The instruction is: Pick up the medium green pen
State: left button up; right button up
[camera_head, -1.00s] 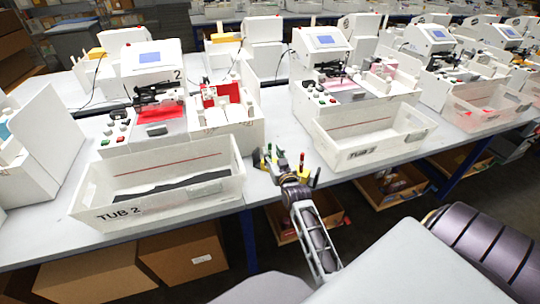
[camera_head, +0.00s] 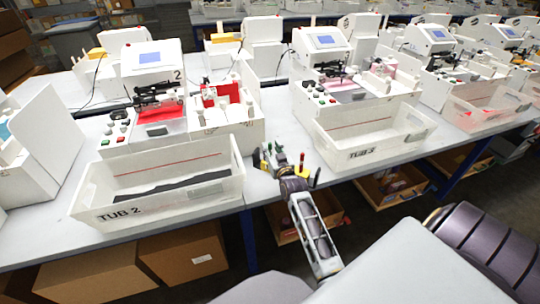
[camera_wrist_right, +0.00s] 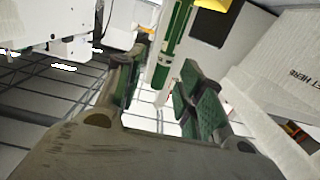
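The green pen (camera_wrist_right: 174,42) with pale bands stands lengthwise between the fingers of my right gripper (camera_wrist_right: 164,76) in the right wrist view. Gaps show between it and the green-padded fingers, so the gripper looks open around it. In the head view my right gripper (camera_head: 285,166) is at the table's front edge, between the two tubs. A small green upright piece (camera_head: 302,158) shows there, probably the pen, but too small to be sure. The pen's size against others cannot be told. My left gripper is not in view.
A white tub marked TUB 2 (camera_head: 160,207) stands left of my right gripper, and another white tub (camera_head: 372,155) stands right of it. Plotter stations stand behind. A yellow piece (camera_wrist_right: 213,4) is at the wrist view's top. Boxes (camera_head: 183,250) lie below the table.

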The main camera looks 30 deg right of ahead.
jog(key=shift+w+d, duration=0.1)
jog(key=shift+w, duration=0.8)
jog(key=shift+w+d, duration=0.1)
jog(key=shift+c, duration=1.4)
jog(key=c, duration=0.5)
grip_shut()
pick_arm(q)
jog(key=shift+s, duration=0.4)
